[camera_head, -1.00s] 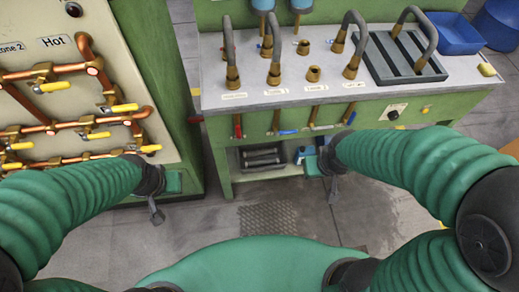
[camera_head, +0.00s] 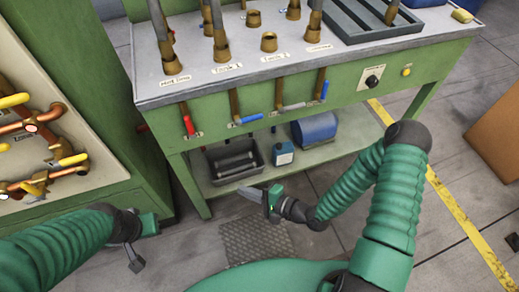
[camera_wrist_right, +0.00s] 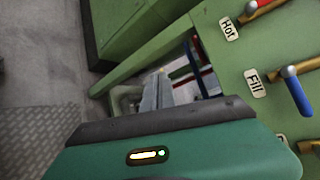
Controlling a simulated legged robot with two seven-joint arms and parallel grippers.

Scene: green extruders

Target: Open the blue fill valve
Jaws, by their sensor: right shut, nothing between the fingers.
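The blue fill valve handle (camera_head: 247,118) lies roughly level on the bench's green front panel, right of a red handle. In the right wrist view, the blue handle (camera_wrist_right: 297,95) shows at the right beside a label reading "Fill" (camera_wrist_right: 255,82). My right gripper (camera_head: 251,193) is shut and empty, below the blue handle and apart from it, in front of the lower shelf. My left gripper (camera_head: 136,259) hangs low at the left, away from the valve; its finger opening is unclear.
The red handle (camera_head: 188,122) is left of the blue one. Another valve with a blue end (camera_head: 324,90) is farther right. A green cabinet with copper pipes stands at the left.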

